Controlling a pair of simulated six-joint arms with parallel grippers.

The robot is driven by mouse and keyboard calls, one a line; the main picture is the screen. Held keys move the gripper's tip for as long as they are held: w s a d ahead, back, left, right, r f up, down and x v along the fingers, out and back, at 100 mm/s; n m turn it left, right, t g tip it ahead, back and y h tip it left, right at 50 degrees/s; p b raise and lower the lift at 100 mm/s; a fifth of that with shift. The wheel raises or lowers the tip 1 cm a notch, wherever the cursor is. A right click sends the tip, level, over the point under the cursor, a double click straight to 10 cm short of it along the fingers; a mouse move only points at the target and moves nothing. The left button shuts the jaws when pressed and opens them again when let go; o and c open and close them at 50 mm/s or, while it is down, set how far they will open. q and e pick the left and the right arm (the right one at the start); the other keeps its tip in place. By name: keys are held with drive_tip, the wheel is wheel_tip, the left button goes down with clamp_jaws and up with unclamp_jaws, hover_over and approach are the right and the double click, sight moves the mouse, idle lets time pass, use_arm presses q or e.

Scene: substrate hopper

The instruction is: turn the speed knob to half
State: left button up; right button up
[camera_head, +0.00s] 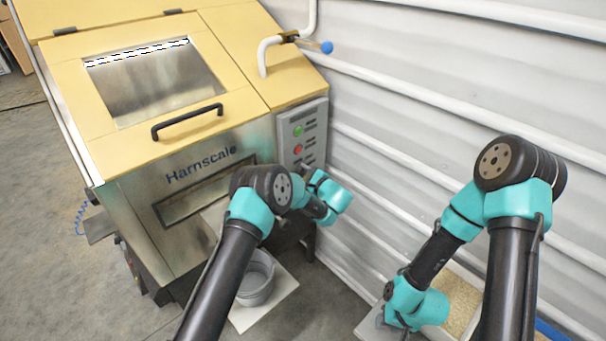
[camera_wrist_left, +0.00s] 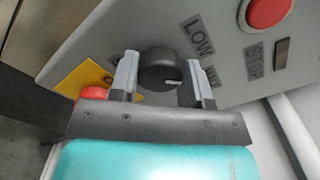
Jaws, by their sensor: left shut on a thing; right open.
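The speed knob (camera_wrist_left: 160,66) is a round black knob with a short white mark, on the grey control panel (camera_wrist_left: 225,60) in the left wrist view. My left gripper (camera_wrist_left: 163,72) has one finger on each side of it and is shut on it. A LOW label is beside the knob; another label is partly hidden by a finger. In the head view my left arm hides the knob on the control panel (camera_head: 310,126). My right gripper (camera_head: 384,318) is low at the right, open, its fingers hard to see.
A red STOP button (camera_wrist_left: 268,12) is near the knob. The hopper machine (camera_head: 140,165) has a yellow lid with a black handle (camera_head: 187,121). A grey bucket (camera_head: 262,280) stands on a pale board below. A ribbed wall (camera_head: 400,130) stands close behind the panel.

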use_arm(q)
drive_tip(key=o, duration=0.9)
drive_tip(key=v, duration=1.7)
drive_tip(key=shift+s+d+r, duration=0.1)
drive_tip(key=shift+s+d, duration=0.05)
drive_tip(key=shift+s, duration=0.05)
